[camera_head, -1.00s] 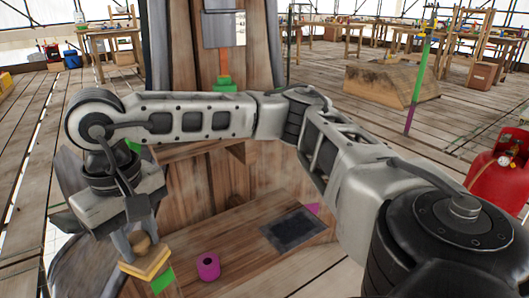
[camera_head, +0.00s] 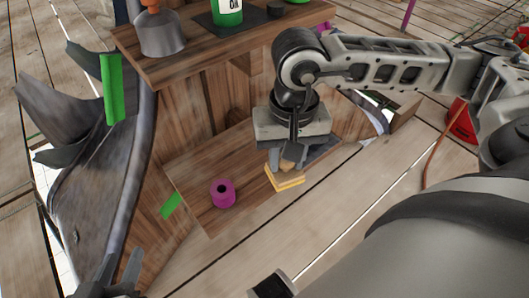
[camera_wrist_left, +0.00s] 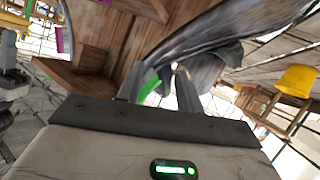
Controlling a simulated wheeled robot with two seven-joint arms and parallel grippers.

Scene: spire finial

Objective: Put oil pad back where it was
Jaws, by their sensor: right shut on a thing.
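The oil pad (camera_head: 286,181), a flat tan-yellow block with a wooden knob, hangs under my right gripper (camera_head: 287,160) in the head view. The right gripper points down and is shut on the knob, which its fingers largely hide. The pad is at the front edge of the lower wooden shelf (camera_head: 235,160), in front of a dark rectangular plate (camera_head: 322,150). I cannot tell whether it touches the shelf. My left gripper (camera_head: 120,268) is at the bottom left, empty, with its fingers apart; the left wrist view also shows it open (camera_wrist_left: 160,88).
A magenta ring (camera_head: 222,193) sits on the lower shelf, left of the pad. Green tape (camera_head: 171,205) marks the shelf's left side. Curved dark metal (camera_head: 130,170) stands at left.

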